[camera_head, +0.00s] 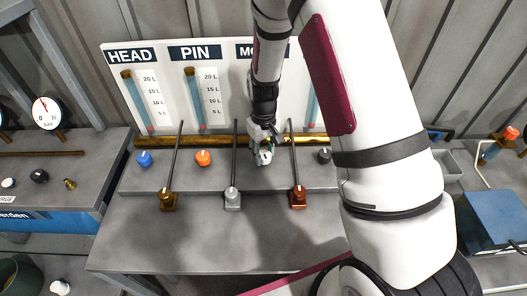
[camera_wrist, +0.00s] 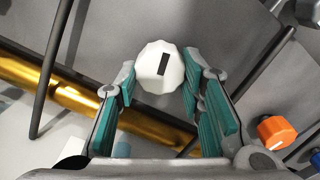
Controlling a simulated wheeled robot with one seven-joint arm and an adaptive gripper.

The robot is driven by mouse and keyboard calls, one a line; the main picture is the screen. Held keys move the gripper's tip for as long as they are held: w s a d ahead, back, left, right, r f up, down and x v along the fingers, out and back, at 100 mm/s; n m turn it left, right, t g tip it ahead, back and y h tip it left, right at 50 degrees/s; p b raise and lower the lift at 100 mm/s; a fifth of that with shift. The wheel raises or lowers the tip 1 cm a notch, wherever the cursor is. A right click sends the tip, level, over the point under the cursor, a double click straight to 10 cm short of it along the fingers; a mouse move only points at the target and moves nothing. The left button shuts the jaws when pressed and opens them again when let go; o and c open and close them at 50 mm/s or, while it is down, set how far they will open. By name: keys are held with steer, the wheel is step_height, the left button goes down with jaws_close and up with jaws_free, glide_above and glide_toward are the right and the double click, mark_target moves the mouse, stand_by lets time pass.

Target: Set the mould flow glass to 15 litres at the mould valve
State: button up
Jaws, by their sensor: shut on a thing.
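The third panel, whose label starts "MO" (camera_head: 254,51), stands behind my arm. The arm hides the rest of that label and its flow glass, so I cannot read its level. Below it, a white knob (camera_head: 265,159) sits on the bench ledge. My gripper (camera_head: 263,150) reaches down over this knob and is shut on it. In the wrist view the white faceted knob (camera_wrist: 160,66), with a dark bar mark on its face, lies between the teal finger pads (camera_wrist: 160,88). The HEAD glass (camera_head: 138,100) and PIN glass (camera_head: 195,98) show blue tubes beside litre scales.
A blue knob (camera_head: 144,158), an orange knob (camera_head: 203,158) and a black knob (camera_head: 323,156) share the ledge. A brass pipe (camera_head: 170,141) runs behind.

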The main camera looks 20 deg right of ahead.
mark_target(264, 153)
steer(key=shift+m, duration=1)
steer(key=o, duration=1.2)
steer(key=shift+c, duration=0.2)
steer(key=shift+r, duration=0.1)
step_height(264, 153, up, 12)
